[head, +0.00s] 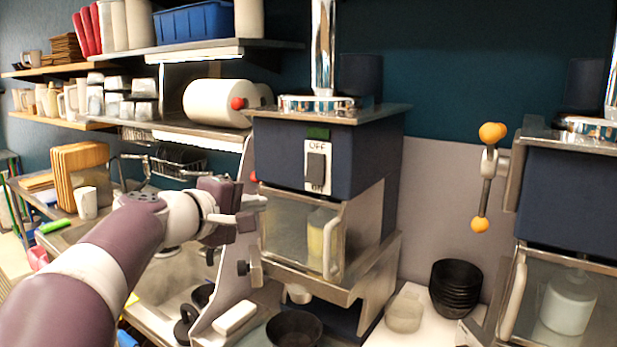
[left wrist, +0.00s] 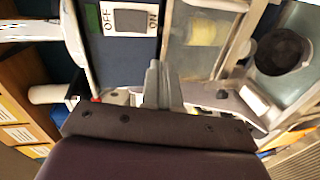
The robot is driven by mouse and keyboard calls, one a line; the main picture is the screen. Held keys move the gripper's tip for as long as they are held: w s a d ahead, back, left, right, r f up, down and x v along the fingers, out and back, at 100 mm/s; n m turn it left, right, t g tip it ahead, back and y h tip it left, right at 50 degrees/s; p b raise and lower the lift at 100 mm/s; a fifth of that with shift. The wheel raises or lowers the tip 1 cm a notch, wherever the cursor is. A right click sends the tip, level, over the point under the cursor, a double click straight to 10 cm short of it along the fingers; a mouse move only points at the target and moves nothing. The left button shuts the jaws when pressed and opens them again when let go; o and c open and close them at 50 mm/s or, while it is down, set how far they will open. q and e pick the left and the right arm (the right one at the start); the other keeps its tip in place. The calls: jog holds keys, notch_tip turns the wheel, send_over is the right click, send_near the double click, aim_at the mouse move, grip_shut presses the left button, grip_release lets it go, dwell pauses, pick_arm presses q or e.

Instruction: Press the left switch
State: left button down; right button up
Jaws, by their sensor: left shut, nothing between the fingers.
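The left switch (head: 316,168) is a dark grey rocker on a white plate marked OFF above and ON below. It sits on the blue front of the left machine (head: 275,158). The switch also shows at the top of the left wrist view (left wrist: 131,20), with OFF and ON readable. My left gripper (head: 258,207) is shut and empty, left of and below the switch in the head view, apart from it. Its fingers (left wrist: 162,72) point up toward the machine in the left wrist view, below the switch. My right gripper is not in view.
The left machine has a clear door (head: 290,230) with a handle below the switch. A black bowl (head: 294,328) stands beneath it. Stacked black bowls (head: 455,288) and a second machine (head: 570,190) with an orange-knobbed lever (head: 486,178) are at the right. Shelves hold cups and paper rolls.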

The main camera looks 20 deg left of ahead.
pick_arm(q)
jog(key=d+r, duration=0.1)
jog(key=r, duration=0.1)
jog(key=p, duration=0.6)
send_near(312, 180)
jog(key=shift+n+t+h, duration=0.3)
jog(key=shift+t+h, duration=0.1)
jog(key=x, duration=0.6)
jog(key=shift+f, duration=0.25)
jog(key=shift+w+f+p, duration=0.2)
jog(key=shift+w+p, duration=0.1)
jog(key=shift+w, duration=0.1)
